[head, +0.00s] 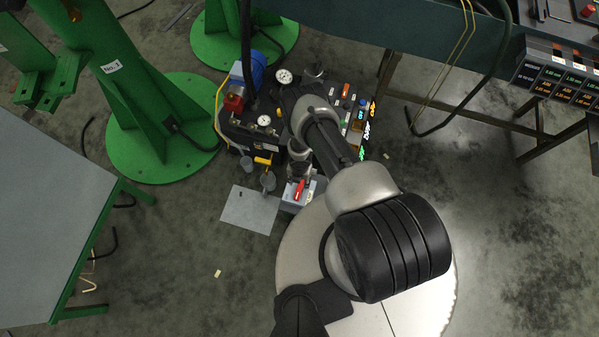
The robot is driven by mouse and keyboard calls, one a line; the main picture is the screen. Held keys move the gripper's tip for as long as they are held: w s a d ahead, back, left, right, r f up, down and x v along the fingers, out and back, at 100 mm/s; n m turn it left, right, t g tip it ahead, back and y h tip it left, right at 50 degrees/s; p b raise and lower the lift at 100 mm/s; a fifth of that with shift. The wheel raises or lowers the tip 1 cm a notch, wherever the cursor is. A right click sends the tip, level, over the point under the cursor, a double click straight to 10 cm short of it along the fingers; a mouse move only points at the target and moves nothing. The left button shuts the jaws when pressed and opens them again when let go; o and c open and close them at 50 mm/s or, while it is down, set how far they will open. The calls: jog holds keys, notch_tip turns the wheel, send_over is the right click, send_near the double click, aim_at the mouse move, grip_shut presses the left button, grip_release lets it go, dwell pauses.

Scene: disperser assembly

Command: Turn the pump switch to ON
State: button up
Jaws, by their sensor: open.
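A dark pump unit (243,132) stands on the floor at the upper middle, with a blue motor (257,68) and gauges. A control panel (357,104) with several small buttons and lit labels lies to its right, partly covered by my arm. A grey box with a red handle (299,189) sits just below the unit. I cannot tell which of these is the pump switch, or its setting. My gripper (286,101) appears over the unit, left of the panel, open with nothing seen in it. My arm hides part of this area, and the fingertips are hard to make out.
Green stands (160,125) rise at the left and top. A grey table (50,190) fills the lower left. A bench (450,35) with hanging cables and a display (556,80) is at the upper right. A light plate (250,209) lies below the unit. Floor at lower right is clear.

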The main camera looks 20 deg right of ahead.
aim_at(300, 188)
notch_tip(300, 188, down, 10)
jog(key=b, duration=0.9)
jog(key=shift+f, duration=0.15)
jog(key=shift+c, duration=0.4)
grip_shut()
